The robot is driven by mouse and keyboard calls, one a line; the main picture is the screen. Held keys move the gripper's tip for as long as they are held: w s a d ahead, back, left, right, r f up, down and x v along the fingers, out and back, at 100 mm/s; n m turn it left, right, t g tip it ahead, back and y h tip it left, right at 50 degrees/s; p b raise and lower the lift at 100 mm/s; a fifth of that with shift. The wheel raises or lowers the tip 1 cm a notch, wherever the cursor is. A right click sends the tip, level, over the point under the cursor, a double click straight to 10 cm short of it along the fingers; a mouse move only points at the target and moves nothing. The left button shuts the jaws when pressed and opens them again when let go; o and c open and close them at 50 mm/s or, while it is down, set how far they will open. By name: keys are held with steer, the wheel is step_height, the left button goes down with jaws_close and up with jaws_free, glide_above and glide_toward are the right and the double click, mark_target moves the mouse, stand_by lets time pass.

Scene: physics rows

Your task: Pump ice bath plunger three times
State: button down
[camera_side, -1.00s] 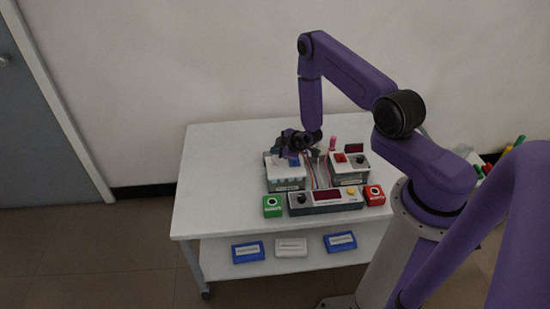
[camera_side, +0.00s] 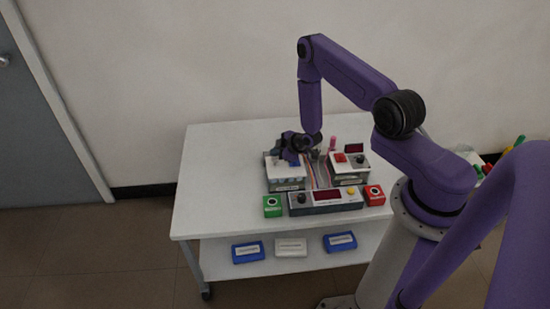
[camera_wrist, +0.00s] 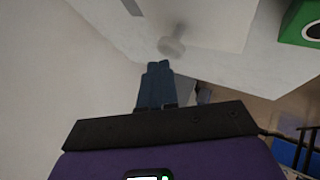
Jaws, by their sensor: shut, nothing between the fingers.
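The white-topped box (camera_side: 271,174), which looks like the ice bath, stands on the left of the bench equipment. In the wrist view, a pale grey round knob on a short stem (camera_wrist: 172,46), which looks like the plunger, stands out from a white surface. My gripper (camera_side: 291,161) is over the box's top in the side view and hides part of it. In the wrist view, my gripper's blue fingers (camera_wrist: 158,68) are shut together and empty, with the tips close to the knob. I cannot tell whether they touch it.
A control panel (camera_side: 326,208) with a dark red display lies in front, between a green button box (camera_side: 272,206) and a red one (camera_side: 374,195). A second white-topped unit (camera_side: 345,175) stands to the right. The left of the white table (camera_side: 215,180) is clear.

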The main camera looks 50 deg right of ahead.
mark_target(277, 159)
steer(key=shift+f, duration=1.15)
stand_by(1.2)
steer(key=shift+r, duration=1.6)
steer(key=shift+r, duration=2.5)
stand_by(0.5)
steer(key=shift+r, duration=1.9)
